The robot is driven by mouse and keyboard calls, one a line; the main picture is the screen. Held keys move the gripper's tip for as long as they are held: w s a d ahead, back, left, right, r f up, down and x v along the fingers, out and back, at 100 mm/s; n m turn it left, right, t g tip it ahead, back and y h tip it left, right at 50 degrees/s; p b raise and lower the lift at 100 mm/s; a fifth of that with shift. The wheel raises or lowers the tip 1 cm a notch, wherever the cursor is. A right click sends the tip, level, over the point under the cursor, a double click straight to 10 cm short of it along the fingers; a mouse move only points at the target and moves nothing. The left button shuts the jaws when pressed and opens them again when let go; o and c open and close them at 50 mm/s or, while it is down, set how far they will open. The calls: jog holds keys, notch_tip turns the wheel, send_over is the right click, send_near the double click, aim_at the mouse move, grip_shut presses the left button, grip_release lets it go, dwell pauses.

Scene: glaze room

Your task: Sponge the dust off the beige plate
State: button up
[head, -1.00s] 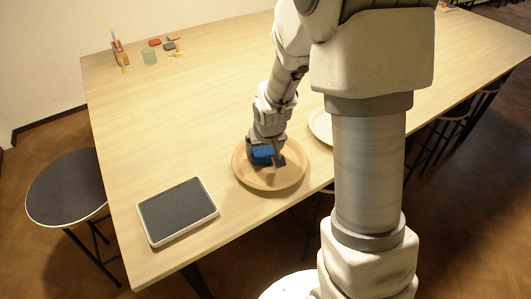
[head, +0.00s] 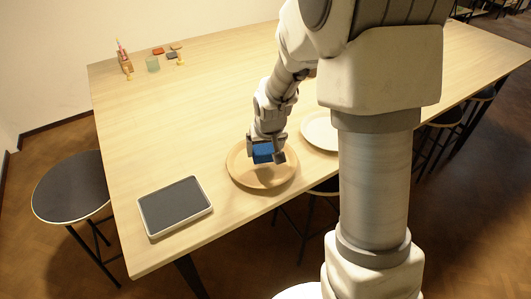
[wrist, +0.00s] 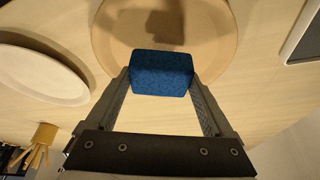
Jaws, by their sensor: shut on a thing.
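The beige plate (head: 240,177) lies on the wooden table near its front edge; it also shows in the wrist view (wrist: 112,42). My gripper (head: 266,156) is over the plate, shut on a blue sponge (head: 262,152). In the wrist view the sponge (wrist: 160,73) sits between the two fingertips and stands out beyond them. I cannot tell whether its underside touches the plate. A dark shadow falls on the plate in the wrist view. I cannot make out dust on it, and the sponge and fingers hide part of it.
A white plate (head: 318,130) lies right of the beige plate, partly behind my arm. A dark-topped tray (head: 175,206) lies to the left. A brush holder (head: 125,64), pale green cup (head: 152,64) and small blocks stand far left. A stool (head: 72,187) stands beside the table.

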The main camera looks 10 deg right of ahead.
jog(key=shift+r+p, duration=1.15)
jog(key=shift+r, duration=0.9)
jog(key=shift+d, duration=0.1)
